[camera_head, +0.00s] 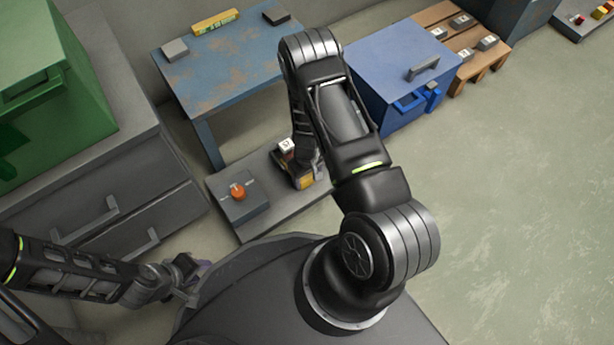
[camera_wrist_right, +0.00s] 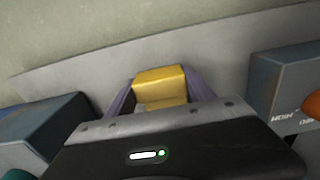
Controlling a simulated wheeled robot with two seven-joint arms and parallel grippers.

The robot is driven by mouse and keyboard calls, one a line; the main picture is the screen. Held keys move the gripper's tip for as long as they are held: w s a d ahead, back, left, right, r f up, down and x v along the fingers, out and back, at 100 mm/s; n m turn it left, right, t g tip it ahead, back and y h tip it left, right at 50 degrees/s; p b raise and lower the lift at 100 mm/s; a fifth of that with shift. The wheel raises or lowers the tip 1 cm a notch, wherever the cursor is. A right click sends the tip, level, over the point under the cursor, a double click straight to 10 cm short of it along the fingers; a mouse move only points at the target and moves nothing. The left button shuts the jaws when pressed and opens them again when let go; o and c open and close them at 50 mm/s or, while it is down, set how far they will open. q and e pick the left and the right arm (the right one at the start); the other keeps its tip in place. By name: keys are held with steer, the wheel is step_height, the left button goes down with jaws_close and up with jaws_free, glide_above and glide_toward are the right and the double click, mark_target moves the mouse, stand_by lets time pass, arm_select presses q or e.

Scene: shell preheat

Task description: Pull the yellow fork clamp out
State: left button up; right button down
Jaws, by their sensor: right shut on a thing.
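The yellow fork clamp (camera_wrist_right: 160,84) shows in the right wrist view as a yellow block between the two purple fingers of my right gripper (camera_wrist_right: 158,95). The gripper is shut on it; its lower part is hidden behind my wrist. In the head view my right gripper (camera_head: 303,180) is low over a grey plate (camera_head: 258,222), and a bit of yellow shows beside it, mostly covered by my arm. My left gripper (camera_head: 190,272) is at the lower left, away from the plate; its jaws are too small and dark to read.
A grey box with an orange knob (camera_head: 238,192) stands on the plate, left of my right gripper. A small white-topped block (camera_head: 286,147) is just behind it. A worn blue table (camera_head: 225,65) and a blue chest (camera_head: 395,75) stand behind. The floor at right is clear.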

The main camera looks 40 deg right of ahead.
mark_target(316, 195)
steer(key=s+p, duration=0.1)
steer(key=s, duration=0.3)
steer(key=shift+s, duration=0.55)
steer(key=shift+c, duration=1.8)
jaws_free()
steer(key=shift+w+r, duration=0.1)
step_height(316, 195, up, 8)
steer(key=p, duration=0.3)
steer(key=shift+f, duration=0.2)
